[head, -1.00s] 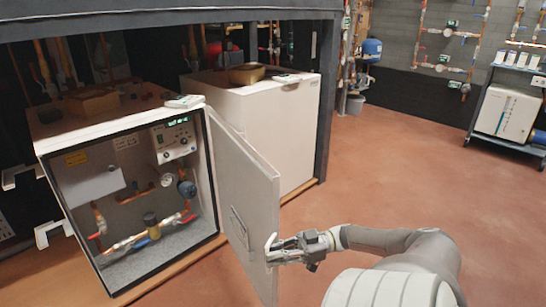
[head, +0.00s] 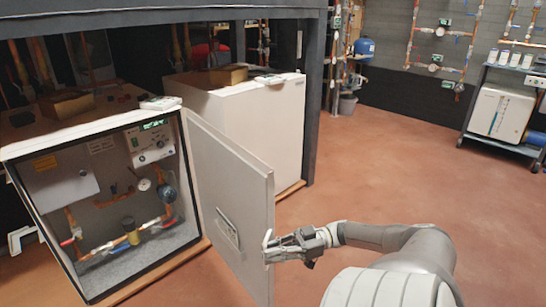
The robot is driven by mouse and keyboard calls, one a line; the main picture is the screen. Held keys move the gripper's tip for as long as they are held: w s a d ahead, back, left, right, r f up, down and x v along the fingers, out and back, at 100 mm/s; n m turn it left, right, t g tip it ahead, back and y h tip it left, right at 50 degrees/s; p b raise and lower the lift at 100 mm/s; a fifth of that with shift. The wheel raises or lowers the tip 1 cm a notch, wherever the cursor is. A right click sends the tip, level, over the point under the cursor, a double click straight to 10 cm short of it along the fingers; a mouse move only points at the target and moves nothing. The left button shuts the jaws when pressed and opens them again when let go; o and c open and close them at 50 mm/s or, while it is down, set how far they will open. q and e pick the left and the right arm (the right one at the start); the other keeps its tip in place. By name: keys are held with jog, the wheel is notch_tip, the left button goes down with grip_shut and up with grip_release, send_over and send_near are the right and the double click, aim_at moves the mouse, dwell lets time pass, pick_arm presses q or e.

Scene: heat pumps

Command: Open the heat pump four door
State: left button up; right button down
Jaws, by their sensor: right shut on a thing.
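The heat pump cabinet (head: 95,127) stands at the left with its front open, showing pipes, a gauge and a control box (head: 150,142) inside. Its white door (head: 232,190) is hinged on the right side of the opening and stands swung well out. My right gripper (head: 268,246) is at the free edge of the door, shut on that edge, with its arm coming from the lower right. A recessed handle plate (head: 228,228) shows on the door's face. Of my left gripper, at most a pale part shows at the left edge; its fingers cannot be made out.
A second white cabinet (head: 262,130) stands behind the door under the dark frame (head: 318,95). The reddish floor at the right is open.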

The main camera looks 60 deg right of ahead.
jog(key=c, duration=1.8)
grip_release()
jog(key=shift+w+d, duration=0.15)
jog(key=shift+w, duration=0.05)
jog(key=v, duration=0.7)
jog(key=shift+s+d, duration=0.15)
jog(key=shift+s, duration=0.05)
